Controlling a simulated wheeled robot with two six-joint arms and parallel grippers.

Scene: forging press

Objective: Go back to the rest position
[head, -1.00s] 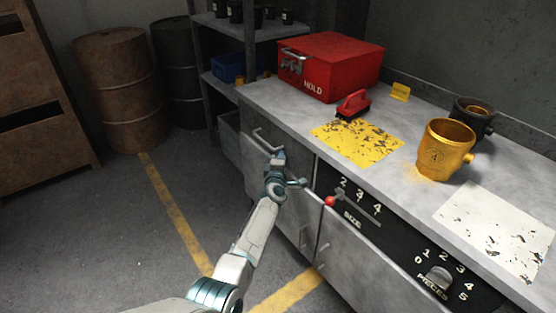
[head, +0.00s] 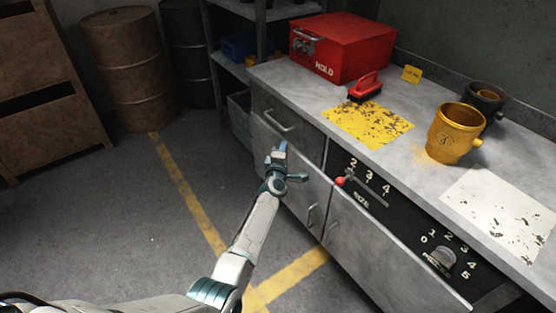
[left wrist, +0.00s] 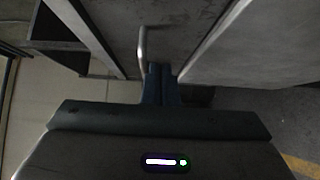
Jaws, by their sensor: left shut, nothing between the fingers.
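My left gripper (head: 281,150) is in front of the workbench cabinet, a little below the metal bar handle (head: 278,120) of the upper left drawer front. Its fingers are together with nothing between them. In the left wrist view the shut fingertips (left wrist: 161,72) show beside a metal bar handle (left wrist: 143,45); I cannot tell there whether they touch it. My left arm reaches in from the bottom of the head view. My right gripper is in neither view.
The bench top (head: 300,102) carries a red HOLD box (head: 345,50), a red-handled brush (head: 366,88), a yellow mat (head: 368,125), a gold mug (head: 452,135), a dark mug (head: 484,97) and a white mat (head: 497,213). A red-knobbed slider (head: 341,181) sits on the front panel. Floor at left is clear.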

